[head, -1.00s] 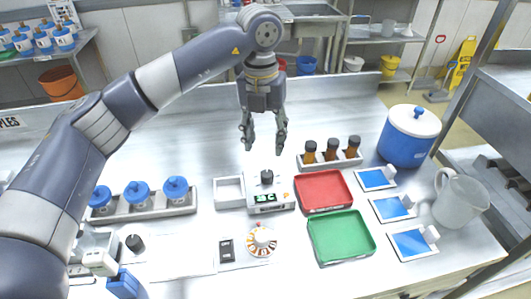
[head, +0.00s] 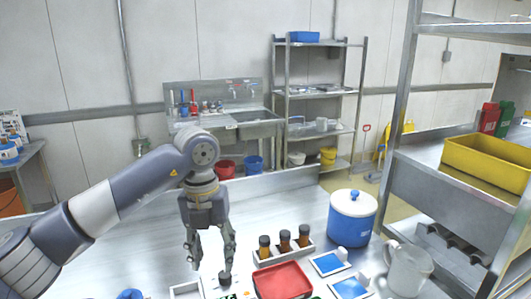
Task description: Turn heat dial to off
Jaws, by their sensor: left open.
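A small white device (head: 212,290) with a green display sits at the bottom edge of the head view, mostly cut off. A black, knob-like piece (head: 225,278) stands on top of it. I cannot tell from this view whether it is the heat dial or how it is set. My left gripper (head: 212,261) points down with its fingers apart and empty. In the picture its fingertips are just above the device, with the right finger close to the black piece; contact cannot be told. My right gripper is out of view.
A rack of brown bottles (head: 284,252), a red tray (head: 283,281) and blue-topped pads (head: 328,263) stand to the right. The bench behind my left gripper is clear.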

